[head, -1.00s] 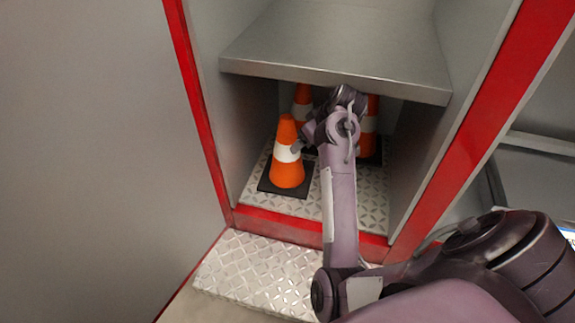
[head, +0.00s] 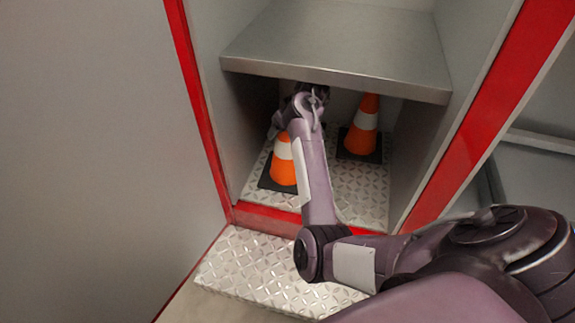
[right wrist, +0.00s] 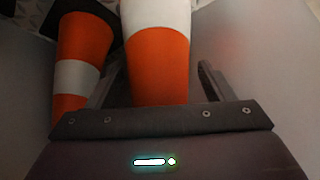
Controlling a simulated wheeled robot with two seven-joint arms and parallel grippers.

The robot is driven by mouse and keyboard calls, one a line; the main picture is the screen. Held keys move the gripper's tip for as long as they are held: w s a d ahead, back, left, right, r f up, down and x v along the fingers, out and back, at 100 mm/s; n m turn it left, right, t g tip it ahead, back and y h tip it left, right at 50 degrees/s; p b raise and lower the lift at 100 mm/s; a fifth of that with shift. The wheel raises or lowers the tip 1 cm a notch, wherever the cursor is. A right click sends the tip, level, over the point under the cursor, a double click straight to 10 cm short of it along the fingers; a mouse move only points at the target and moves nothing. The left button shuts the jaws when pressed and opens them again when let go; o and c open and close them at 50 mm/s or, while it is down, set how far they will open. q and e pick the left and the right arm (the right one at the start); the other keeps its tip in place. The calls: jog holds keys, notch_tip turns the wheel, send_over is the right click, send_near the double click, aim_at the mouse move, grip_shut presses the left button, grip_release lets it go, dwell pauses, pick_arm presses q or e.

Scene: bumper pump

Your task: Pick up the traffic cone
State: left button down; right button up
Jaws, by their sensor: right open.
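An orange and white traffic cone (head: 284,172) stands upright on its black base at the front left of the low compartment; my right arm covers its top and right edge. A second cone (head: 361,130) stands at the back right. The cone seen earlier at the back left is almost wholly hidden behind my right wrist. In the right wrist view, my right gripper (right wrist: 160,68) is open with a cone (right wrist: 157,50) between its fingers. Another cone (right wrist: 76,75) is just left of the left finger. I cannot tell surely which cone is between the fingers. My left gripper is out of view.
A grey metal shelf (head: 340,45) hangs low over the cones. Grey side walls and a red frame (head: 192,90) bound the opening. The tread-plate floor (head: 355,195) is bare at the front right. A tread-plate step (head: 250,265) lies in front.

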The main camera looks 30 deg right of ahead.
jog(key=shift+c, duration=0.5)
grip_shut()
jog(key=shift+r, duration=0.2)
